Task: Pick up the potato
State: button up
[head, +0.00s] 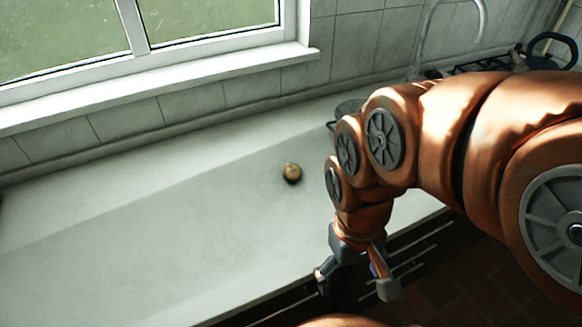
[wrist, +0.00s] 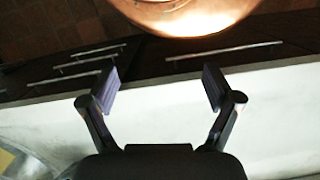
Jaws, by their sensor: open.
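The potato (head: 292,172) is small, round and yellow-brown. It lies on the pale counter (head: 130,240) in the head view, near the middle of the picture. My gripper (head: 354,284) is open and empty, to the right of the potato and nearer the camera, by the counter's front edge. In the wrist view the two fingers of my gripper (wrist: 160,88) stand wide apart with nothing between them. The potato does not show in the wrist view.
A tap (head: 450,20) and a dark pan (head: 550,45) on a hob are at the back right. A dark pot-like object (head: 347,108) shows partly behind my arm. A window sill (head: 160,90) runs along the back. The counter left of the potato is clear.

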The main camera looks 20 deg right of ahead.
aim_at(292, 172)
jog(key=k, duration=1.15)
jog(key=u, duration=0.7)
jog(key=i, duration=1.15)
jog(key=z, duration=0.3)
